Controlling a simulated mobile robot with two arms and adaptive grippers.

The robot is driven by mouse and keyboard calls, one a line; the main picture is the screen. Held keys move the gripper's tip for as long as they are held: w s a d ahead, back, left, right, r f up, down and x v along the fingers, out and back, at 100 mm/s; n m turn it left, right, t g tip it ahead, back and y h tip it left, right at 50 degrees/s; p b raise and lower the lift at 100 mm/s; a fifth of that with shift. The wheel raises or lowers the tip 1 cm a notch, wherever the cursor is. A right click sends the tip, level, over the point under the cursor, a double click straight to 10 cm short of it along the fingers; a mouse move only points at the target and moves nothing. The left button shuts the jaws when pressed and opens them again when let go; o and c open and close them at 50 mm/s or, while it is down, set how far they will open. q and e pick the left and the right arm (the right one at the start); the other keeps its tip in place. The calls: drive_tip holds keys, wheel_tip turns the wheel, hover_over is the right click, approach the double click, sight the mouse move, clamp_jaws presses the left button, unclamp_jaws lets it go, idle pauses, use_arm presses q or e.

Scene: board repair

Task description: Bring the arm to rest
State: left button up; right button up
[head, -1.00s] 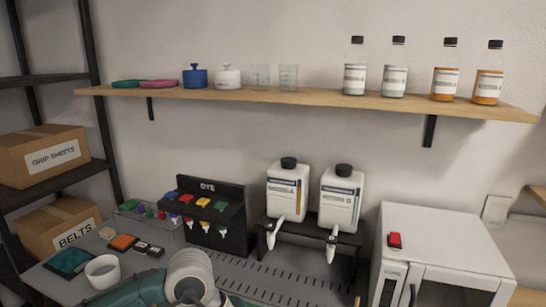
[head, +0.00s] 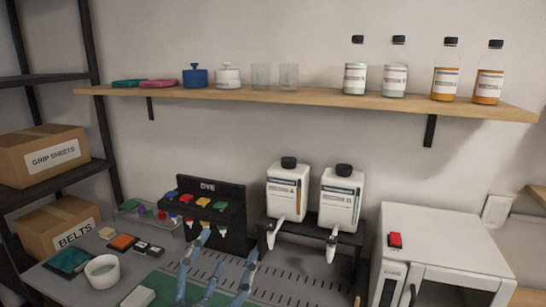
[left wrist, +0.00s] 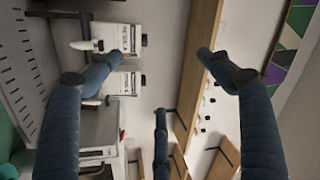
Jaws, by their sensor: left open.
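My left gripper (head: 228,250) shows at the bottom middle of the head view. Its blue fingers point up and away over the slotted grey worktop, in front of the dye rack. The fingers are spread with nothing between them. In the left wrist view the open gripper (left wrist: 153,70) shows its blue fingers well apart and empty, with the wall, shelf and white bottles beyond. Most of my left arm is below the head view. My right gripper is not in view.
The dye rack (head: 226,228) and two white dispenser bottles (head: 287,188) (head: 341,197) stand behind the gripper. A white oven-like box (head: 440,235) is at the right. A white ring-shaped cup (head: 102,270) stands at the left. A wooden shelf (head: 300,98) runs above.

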use_arm(q)
drive_tip(key=s+a+f+n+g+y, duration=0.2)
drive_tip(key=s+a+f+n+g, duration=0.1)
drive_tip(key=f, duration=0.5)
drive_tip(key=s+a+f+n+g+y, duration=0.1)
drive_tip(key=s+a+f+n+g, duration=0.15)
drive_tip(key=f, duration=0.45)
drive_tip(key=s+a+f+n+g+y, duration=0.2)
drive_tip(key=s+a+f+n+g, duration=0.15)
drive_tip(key=f, duration=0.45)
drive_tip(key=s+a+f+n+g, duration=0.1)
drive_tip(key=s+f+g, duration=0.4)
drive_tip(key=s, duration=0.4)
drive_tip(key=s+a+f+n+g, duration=0.1)
drive_tip(key=s+f+n+g, duration=0.1)
drive_tip(key=s+f, duration=0.65)
drive_tip(key=s+f+g, duration=0.2)
drive_tip(key=s+f, duration=0.1)
drive_tip(key=f, duration=2.2)
drive_tip(key=s+a+f+m, duration=0.1)
drive_tip(key=s+a+f, duration=0.1)
drive_tip(key=s+f, duration=1.3)
drive_tip(key=shift+s+a+f+g, duration=0.3)
drive_tip(key=shift+s+a+g, duration=0.1)
drive_tip(key=shift+s, duration=0.55)
